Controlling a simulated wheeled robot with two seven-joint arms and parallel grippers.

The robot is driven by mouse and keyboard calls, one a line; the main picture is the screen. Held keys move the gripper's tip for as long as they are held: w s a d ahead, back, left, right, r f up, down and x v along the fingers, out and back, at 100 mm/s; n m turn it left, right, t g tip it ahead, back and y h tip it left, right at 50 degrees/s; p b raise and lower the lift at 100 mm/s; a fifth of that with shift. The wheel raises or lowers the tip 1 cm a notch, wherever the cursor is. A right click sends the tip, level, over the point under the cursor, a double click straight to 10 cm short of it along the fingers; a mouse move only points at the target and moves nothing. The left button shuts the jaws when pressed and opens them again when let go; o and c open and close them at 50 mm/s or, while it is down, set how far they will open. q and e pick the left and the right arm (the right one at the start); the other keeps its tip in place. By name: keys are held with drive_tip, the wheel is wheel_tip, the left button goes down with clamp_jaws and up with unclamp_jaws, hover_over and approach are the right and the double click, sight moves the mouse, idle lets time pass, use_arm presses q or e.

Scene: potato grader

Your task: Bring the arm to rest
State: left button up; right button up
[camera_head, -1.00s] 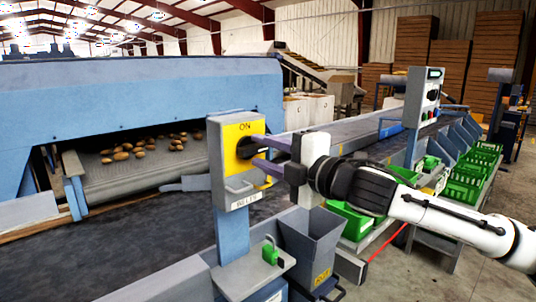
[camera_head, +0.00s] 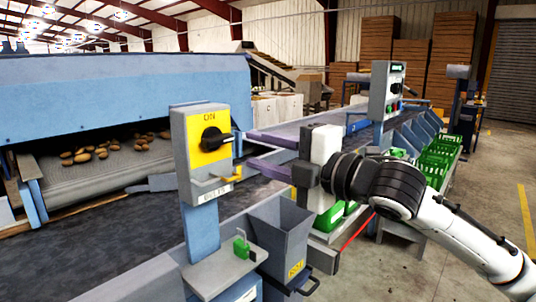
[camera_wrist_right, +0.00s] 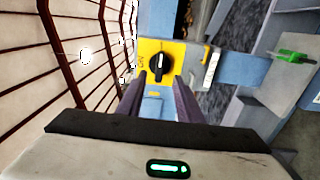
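My right gripper (camera_head: 249,150) is open and empty, its two purple fingers parted and pointing at the switch box (camera_head: 181,150). The fingertips are a little right of the black rotary knob (camera_head: 212,139) and appear clear of it. The knob sits on a yellow plate (camera_head: 197,158) marked ON, with its handle pointing sideways to the right. In the right wrist view the knob (camera_wrist_right: 160,66) shows beyond and between the open fingers (camera_wrist_right: 160,92). My left gripper is not in view.
A yellow-ended catch (camera_head: 229,177) juts from the box below the knob. A green clip (camera_head: 242,248) sits on the shelf below. A grey bin (camera_head: 282,235) stands under my right gripper. Green crates (camera_head: 436,165) line the right; potatoes (camera_head: 83,156) lie on the left conveyor.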

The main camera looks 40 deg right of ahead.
drive_tip(key=shift+s, duration=0.8)
drive_tip(key=shift+d+f, duration=0.1)
drive_tip(key=w+d+f+m+g+h, duration=0.1)
drive_tip(key=d+f+m+g, duration=0.2)
drive_tip(key=f, duration=0.8)
drive_tip(key=w+d+f+m+h, duration=0.15)
drive_tip(key=f+m, duration=0.35)
drive_tip(key=f, duration=0.7)
drive_tip(key=s+a+f+m+g, duration=0.2)
drive_tip(key=s+f, duration=0.1)
drive_tip(key=f, duration=0.6)
drive_tip(key=s+a+f+m+g, duration=0.1)
drive_tip(key=s+a+f+m, duration=0.15)
drive_tip(key=f, duration=0.55)
drive_tip(key=s+a+f+m+g+y, duration=0.1)
drive_tip(key=s+a+f+m, duration=0.1)
drive_tip(key=s+a+f, duration=0.4)
drive_tip(key=s+a+f+m+g+y, duration=0.2)
drive_tip(key=s+a+f, duration=0.5)
drive_tip(key=a+f, duration=0.4)
drive_tip(key=a, duration=0.3)
drive_tip(key=shift+a+f, duration=0.2)
drive_tip(key=shift+f, duration=0.2)
